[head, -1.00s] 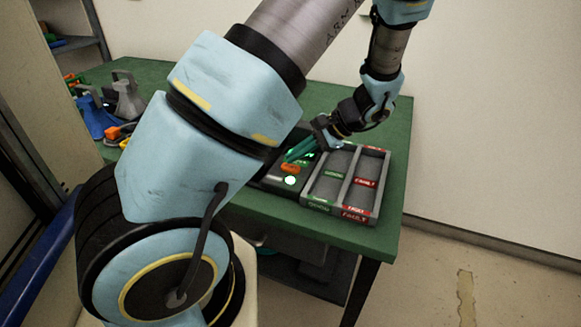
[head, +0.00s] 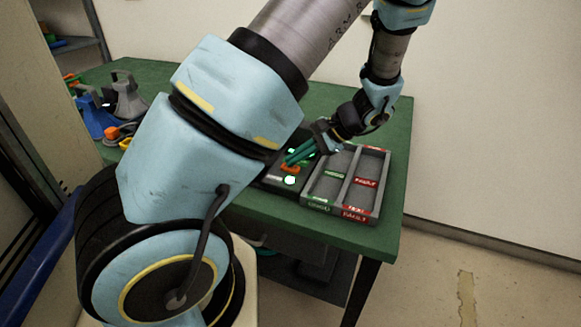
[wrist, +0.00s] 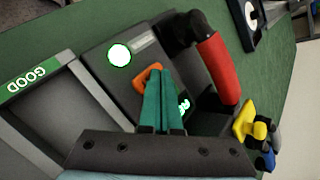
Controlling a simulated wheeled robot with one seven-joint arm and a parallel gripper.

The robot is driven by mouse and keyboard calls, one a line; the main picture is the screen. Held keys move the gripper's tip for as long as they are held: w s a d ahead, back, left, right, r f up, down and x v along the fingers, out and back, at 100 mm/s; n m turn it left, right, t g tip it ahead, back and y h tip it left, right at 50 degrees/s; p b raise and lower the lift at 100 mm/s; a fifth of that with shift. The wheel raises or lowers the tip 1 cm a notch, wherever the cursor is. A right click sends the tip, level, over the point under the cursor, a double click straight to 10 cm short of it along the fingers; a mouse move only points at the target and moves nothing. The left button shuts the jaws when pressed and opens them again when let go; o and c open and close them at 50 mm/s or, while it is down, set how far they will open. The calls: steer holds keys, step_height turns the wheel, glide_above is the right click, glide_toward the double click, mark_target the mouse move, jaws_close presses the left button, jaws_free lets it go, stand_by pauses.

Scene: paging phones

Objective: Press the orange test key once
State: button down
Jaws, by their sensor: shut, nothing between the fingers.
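The orange test key (wrist: 148,71) sits on the dark test unit (wrist: 104,68), beside a lit white-green round lamp (wrist: 119,55). In the head view the orange key (head: 290,169) is partly covered by my gripper (head: 287,162). My gripper's green fingers are together and empty. In the wrist view the fingertips (wrist: 157,72) overlap the key's edge; I cannot tell whether they touch it. A small lit green display (wrist: 184,104) shows beside the fingers, partly hidden. The round lamp also shows in the head view (head: 290,180).
A grey two-compartment tray (head: 309,201) with green and red labels stands right of the unit. A red handset (wrist: 218,68) lies along the unit's other side. Blue and grey items (head: 97,118) stand on the green table's (head: 385,215) left. Table's front right is clear.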

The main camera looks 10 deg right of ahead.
mark_target(294, 167)
steer(key=shift+f, duration=0.2)
stand_by(0.5)
steer(key=shift+r+p, duration=0.7)
steer(key=shift+r, duration=0.2)
step_height(294, 167, up, 5)
steer(key=p, duration=0.4)
steer(key=shift+a, duration=0.15)
stand_by(0.4)
steer(key=s+a+r+n+h, duration=0.4)
steer(key=a+n, duration=0.1)
steer(key=a, duration=0.2)
steer(key=s+a+r+n+g+h, duration=0.1)
steer(key=s+a+r+n+h, duration=0.2)
steer(key=a+r+n+h, duration=0.1)
steer(key=a+n+h, duration=0.1)
steer(key=a+n, duration=0.1)
steer(key=a, duration=0.1)
steer(key=shift+s+r, duration=0.35)
